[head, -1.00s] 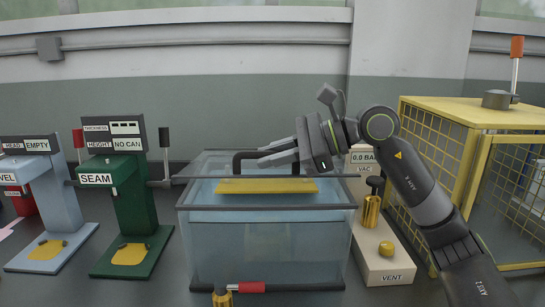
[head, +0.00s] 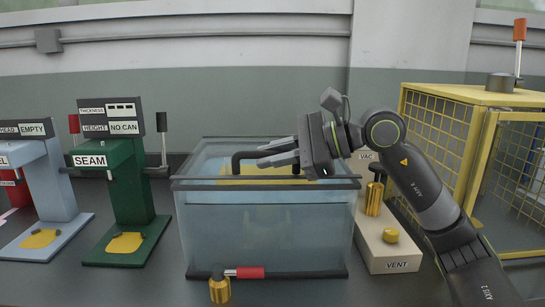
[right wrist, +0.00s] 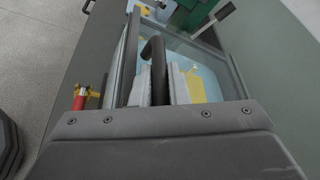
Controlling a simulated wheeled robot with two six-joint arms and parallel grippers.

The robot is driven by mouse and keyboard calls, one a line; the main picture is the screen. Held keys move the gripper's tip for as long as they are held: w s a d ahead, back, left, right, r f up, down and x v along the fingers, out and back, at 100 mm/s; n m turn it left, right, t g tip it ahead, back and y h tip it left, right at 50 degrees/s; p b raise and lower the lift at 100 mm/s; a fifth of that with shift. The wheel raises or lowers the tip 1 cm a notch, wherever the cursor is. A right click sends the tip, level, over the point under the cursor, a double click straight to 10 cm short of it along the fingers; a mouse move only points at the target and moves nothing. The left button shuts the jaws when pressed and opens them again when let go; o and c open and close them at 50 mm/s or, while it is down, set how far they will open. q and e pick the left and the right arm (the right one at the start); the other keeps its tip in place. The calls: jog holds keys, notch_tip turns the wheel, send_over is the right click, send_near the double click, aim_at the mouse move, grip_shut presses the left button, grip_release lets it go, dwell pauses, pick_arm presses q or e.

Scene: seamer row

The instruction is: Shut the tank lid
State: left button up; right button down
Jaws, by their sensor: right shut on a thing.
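The glass tank (head: 265,235) stands on the bench in the middle of the head view, with bluish water inside. Its clear lid (head: 205,182) with a dark edge lies about level over the tank top; its front edge is on or very close to the rim. The black lid handle (head: 238,160) rises from the lid, and it also shows in the right wrist view (right wrist: 153,55). My right gripper (head: 278,158) is shut on this handle, one finger on either side. A yellow piece (head: 262,169) shows through the lid. My left gripper is not in view.
A red-handled valve (head: 250,273) with a brass fitting (head: 219,289) is low at the tank's front. The VENT box (head: 392,258) stands close on the right, then a yellow cage (head: 455,95). The green SEAM machine (head: 125,190) and a blue machine (head: 55,205) stand left.

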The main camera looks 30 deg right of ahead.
jog(key=shift+f, duration=0.35)
jog(key=c, duration=1.4)
grip_release()
jog(key=shift+r, duration=0.1)
